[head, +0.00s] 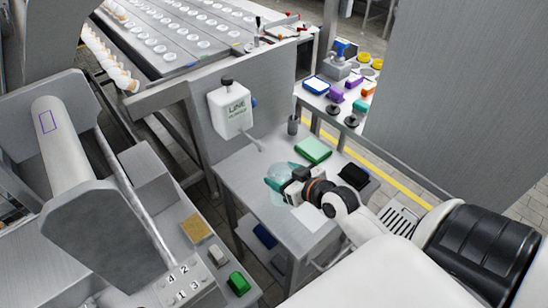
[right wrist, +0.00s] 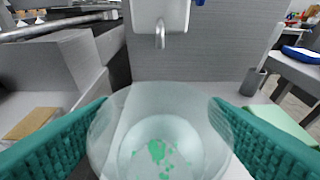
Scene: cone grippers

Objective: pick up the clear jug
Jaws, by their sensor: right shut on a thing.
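The clear jug (head: 276,199) is on or just above the small grey table in the head view, partly hidden by my right gripper. In the right wrist view the see-through jug (right wrist: 160,135) fills the middle, with green specks visible through it. My right gripper (head: 277,184) has teal fingers on both sides of the jug and is shut on it. I cannot tell whether the jug's base touches the table. My left gripper is not in view.
The small grey table (head: 243,185) also holds a green block (head: 313,150), a dark cup (head: 293,125) and a black item (head: 355,176). A white dispenser (head: 230,110) with a spout hangs on the panel behind. A control panel with buttons (head: 182,285) stands at left.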

